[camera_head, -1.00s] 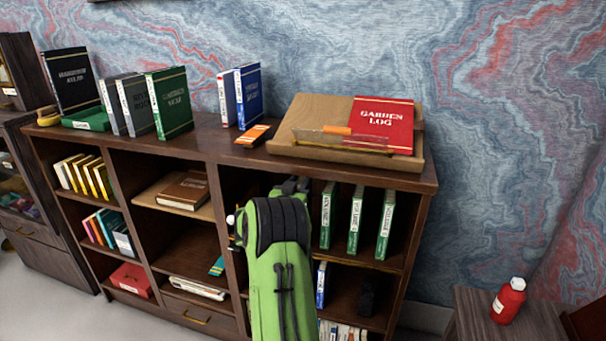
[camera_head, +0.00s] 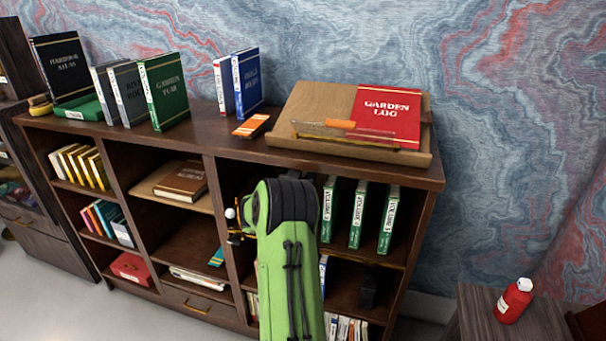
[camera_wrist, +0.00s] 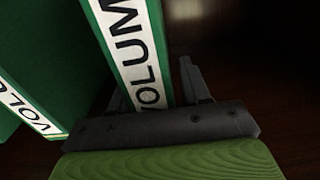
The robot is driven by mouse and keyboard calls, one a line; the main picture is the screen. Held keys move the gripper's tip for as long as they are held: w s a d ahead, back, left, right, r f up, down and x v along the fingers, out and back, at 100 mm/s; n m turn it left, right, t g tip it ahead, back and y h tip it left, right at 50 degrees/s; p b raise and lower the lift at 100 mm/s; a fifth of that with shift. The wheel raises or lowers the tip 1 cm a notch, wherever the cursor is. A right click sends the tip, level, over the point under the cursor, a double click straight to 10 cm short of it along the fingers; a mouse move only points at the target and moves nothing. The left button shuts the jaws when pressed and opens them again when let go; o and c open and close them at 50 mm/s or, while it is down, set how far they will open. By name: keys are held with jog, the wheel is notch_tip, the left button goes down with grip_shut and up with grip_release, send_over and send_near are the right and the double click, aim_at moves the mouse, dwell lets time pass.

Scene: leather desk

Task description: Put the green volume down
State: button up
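In the wrist view, a green volume (camera_wrist: 138,45) with a white spine label reading "VOLUM" stands between the fingers of my gripper (camera_wrist: 155,88). A narrow dark gap shows between its spine and the right finger, so the fingers look open around it. A second green book (camera_wrist: 40,75) is close by on the left. In the head view my green arm reaches into the upper right compartment and hides the gripper and that volume. Three green volumes (camera_head: 328,210) (camera_head: 357,216) (camera_head: 388,220) stand upright there, right of my arm.
The wooden bookcase (camera_head: 228,148) has a divider just left of my arm. On its top lie an orange-and-black item (camera_head: 251,126) and a wooden stand (camera_head: 310,108) with a red Garden Log (camera_head: 392,108). A red bottle (camera_head: 512,301) stands on a side table.

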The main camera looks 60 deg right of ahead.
jog(key=shift+o, duration=0.7)
jog(key=shift+a+r, duration=0.15)
jog(key=a+n+t+y+b, duration=0.35)
jog(key=a+n+y, duration=0.55)
jog(key=a, duration=3)
jog(key=s+a+n+y, duration=0.3)
jog(key=s+a+y, duration=0.1)
jog(key=a, duration=0.4)
jog(key=s+a+f+n+y, duration=0.1)
jog(key=s+a+n+y, duration=0.3)
jog(key=s+a, duration=0.2)
jog(key=a, duration=0.2)
jog(key=shift+s+a+g+y, duration=0.15)
jog(key=shift+a+g+y, duration=0.15)
jog(key=shift+g+y, duration=0.1)
